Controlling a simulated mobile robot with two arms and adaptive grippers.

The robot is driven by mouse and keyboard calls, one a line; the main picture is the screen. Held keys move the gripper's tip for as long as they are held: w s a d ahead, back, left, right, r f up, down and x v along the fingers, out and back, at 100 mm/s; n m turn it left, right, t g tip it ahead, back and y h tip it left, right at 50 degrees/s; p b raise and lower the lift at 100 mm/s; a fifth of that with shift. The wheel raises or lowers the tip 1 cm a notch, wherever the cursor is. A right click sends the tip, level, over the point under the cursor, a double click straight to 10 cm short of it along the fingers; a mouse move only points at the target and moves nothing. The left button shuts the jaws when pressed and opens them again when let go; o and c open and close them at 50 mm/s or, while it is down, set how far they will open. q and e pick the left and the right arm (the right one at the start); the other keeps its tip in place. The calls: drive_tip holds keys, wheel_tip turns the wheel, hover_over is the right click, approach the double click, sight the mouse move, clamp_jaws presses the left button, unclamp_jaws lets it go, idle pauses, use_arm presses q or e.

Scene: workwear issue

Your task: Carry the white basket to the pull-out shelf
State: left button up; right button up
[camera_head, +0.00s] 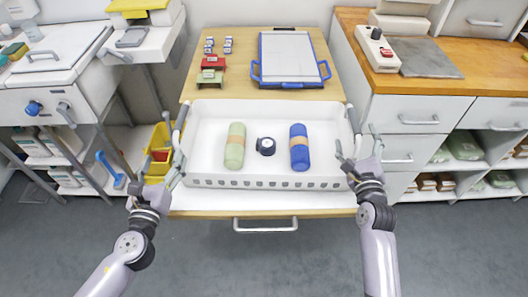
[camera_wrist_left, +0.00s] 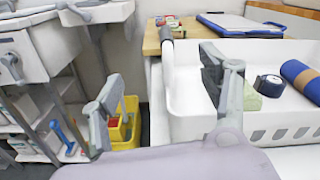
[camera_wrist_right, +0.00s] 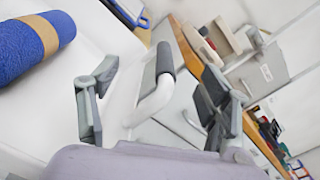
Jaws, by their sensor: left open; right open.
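The white basket (camera_head: 265,174) stands level, its front part over the white pull-out shelf (camera_head: 265,202); where its base rests is hidden. My left gripper (camera_head: 170,167) is open at the basket's left handle, whose dark grip (camera_wrist_left: 166,38) shows between and beyond the fingers in the left wrist view. My right gripper (camera_head: 359,150) is open at the right side; the right handle's grip (camera_wrist_right: 164,62) shows between its fingers in the right wrist view.
Behind the basket, a wooden top (camera_head: 240,75) carries a blue-edged board (camera_head: 290,58) and small red and green items. A yellow bin (camera_head: 160,150) stands at the left. White cabinets with a wooden counter (camera_head: 400,78) stand close on the right. Grey floor is clear in front.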

drive_tip(key=s, duration=0.6)
drive_tip(key=shift+s+a, duration=0.15)
drive_tip(key=shift+s, duration=0.15)
